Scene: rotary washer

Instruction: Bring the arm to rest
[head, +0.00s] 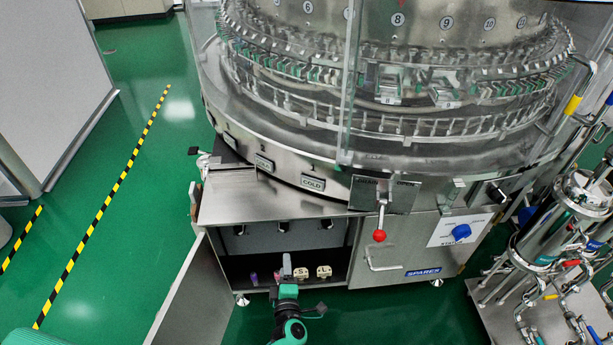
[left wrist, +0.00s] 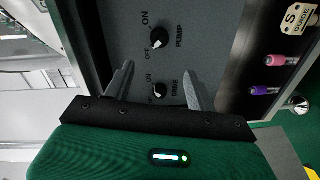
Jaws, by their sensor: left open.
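My left gripper (head: 287,268) is in front of the open cabinet at the base of the washer (head: 300,183). In the left wrist view its two fingers (left wrist: 157,86) are spread, with nothing held between them. Past them is a grey panel (left wrist: 200,50) with a black knob (left wrist: 159,38) marked PUMP, ON and OFF. A second black knob (left wrist: 160,90) shows between the fingers, partly hidden by the gripper body. I cannot tell how far the fingers are from it. My right gripper is not in view.
The cabinet door (head: 190,300) stands open at the left. On the cabinet floor are a purple marker (left wrist: 265,90), a pink one (left wrist: 280,60) and two cream parts (head: 323,271). A red-knobbed lever (head: 379,236) hangs above right. A piped steel vessel (head: 575,215) stands at the right.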

